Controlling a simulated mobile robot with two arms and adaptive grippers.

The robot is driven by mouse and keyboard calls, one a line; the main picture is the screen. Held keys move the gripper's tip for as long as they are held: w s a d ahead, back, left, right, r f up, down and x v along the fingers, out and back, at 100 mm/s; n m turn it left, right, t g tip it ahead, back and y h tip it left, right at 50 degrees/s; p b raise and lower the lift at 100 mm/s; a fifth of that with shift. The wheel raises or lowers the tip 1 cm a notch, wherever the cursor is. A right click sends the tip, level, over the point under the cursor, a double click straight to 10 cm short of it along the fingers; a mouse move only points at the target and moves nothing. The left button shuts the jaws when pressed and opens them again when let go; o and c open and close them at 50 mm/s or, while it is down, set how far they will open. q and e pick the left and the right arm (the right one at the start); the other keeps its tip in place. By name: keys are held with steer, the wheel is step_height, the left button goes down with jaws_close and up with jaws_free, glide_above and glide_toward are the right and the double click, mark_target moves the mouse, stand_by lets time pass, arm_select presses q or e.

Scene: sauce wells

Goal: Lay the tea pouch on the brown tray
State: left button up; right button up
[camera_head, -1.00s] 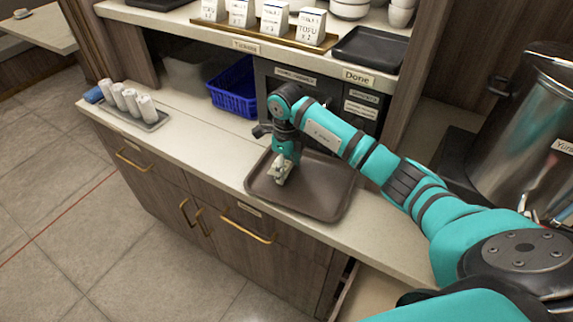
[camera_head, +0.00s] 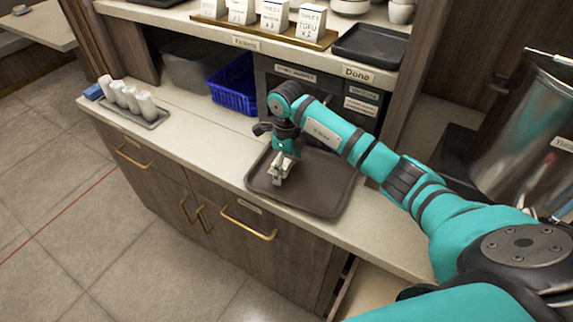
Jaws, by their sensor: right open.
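The brown tray (camera_head: 325,193) lies flat on the counter, near its front edge. My right gripper (camera_head: 279,178) points down over the left part of the tray, low and close to its surface. Its light grey fingers are open. I cannot make out the tea pouch. Anything small at or under the fingers is hidden or too small to tell. My left gripper is out of view.
A small tray (camera_head: 150,121) with several rolled white towels stands at the counter's left end. A blue basket (camera_head: 233,84) sits at the back under the shelf. A black tray (camera_head: 370,45) lies on the shelf. A large steel pot (camera_head: 525,140) stands at right. The counter left of the brown tray is clear.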

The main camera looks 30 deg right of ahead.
mark_target(286, 164)
step_height(286, 164, up, 12)
steer(key=b, duration=0.2)
steer(key=shift+b, duration=0.4)
steer(key=shift+a+f, duration=0.1)
steer(key=shift+f, duration=0.05)
